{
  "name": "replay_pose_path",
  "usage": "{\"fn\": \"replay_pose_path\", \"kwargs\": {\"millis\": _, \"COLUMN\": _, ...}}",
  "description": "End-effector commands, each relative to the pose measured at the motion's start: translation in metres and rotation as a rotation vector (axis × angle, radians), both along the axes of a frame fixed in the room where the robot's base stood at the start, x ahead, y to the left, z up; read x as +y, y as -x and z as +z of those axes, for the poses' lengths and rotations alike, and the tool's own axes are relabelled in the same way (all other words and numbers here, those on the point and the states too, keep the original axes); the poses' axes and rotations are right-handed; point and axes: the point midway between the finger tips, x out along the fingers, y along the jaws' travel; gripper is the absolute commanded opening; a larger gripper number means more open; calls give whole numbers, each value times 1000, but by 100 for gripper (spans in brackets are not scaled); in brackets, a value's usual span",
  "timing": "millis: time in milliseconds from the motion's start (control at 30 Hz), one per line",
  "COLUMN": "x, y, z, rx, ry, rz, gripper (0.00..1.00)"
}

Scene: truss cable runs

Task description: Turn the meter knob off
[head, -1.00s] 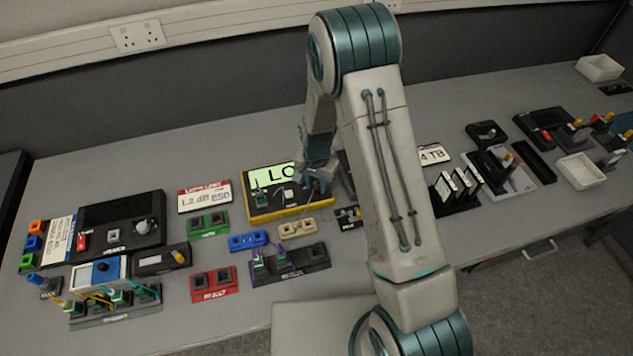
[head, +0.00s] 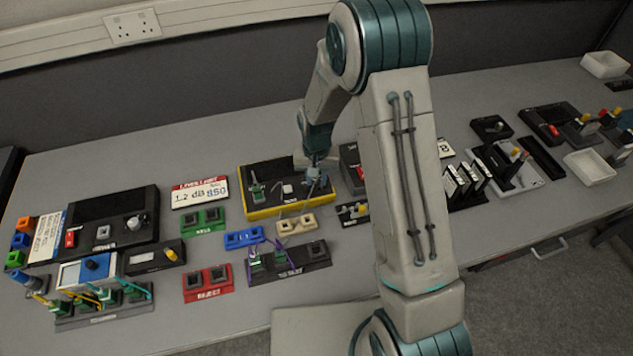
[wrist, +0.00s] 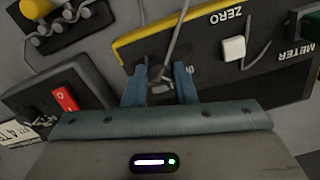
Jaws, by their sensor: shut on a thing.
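The meter (head: 262,211) is a black box with a yellow edge, near the middle of the bench. Its display (head: 272,173) is dark. My gripper (head: 316,182) is over the meter's right end. In the wrist view, my gripper (wrist: 160,84) has its blue fingers closed around the small dark meter knob (wrist: 161,88), which the fingers partly hide. A white button (wrist: 233,48) beside the ZERO label and a green plug (wrist: 310,25) near the METER label also show on the meter.
A grey cable (wrist: 177,38) runs close by my fingers. A dark box with a red switch (wrist: 65,98) stands beside the meter. Green (head: 203,221), blue (head: 243,238) and beige (head: 296,224) socket blocks lie around the meter's front and left. A limit card (head: 200,193) lies to its left.

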Motion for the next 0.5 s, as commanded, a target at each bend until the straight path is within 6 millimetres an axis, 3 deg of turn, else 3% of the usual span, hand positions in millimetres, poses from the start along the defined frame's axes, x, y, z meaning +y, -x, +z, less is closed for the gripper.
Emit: {"fn": "replay_pose_path", "kwargs": {"millis": 500, "x": 0, "y": -1, "z": 0, "rx": -2, "ry": -1, "rz": 263, "gripper": 2}}
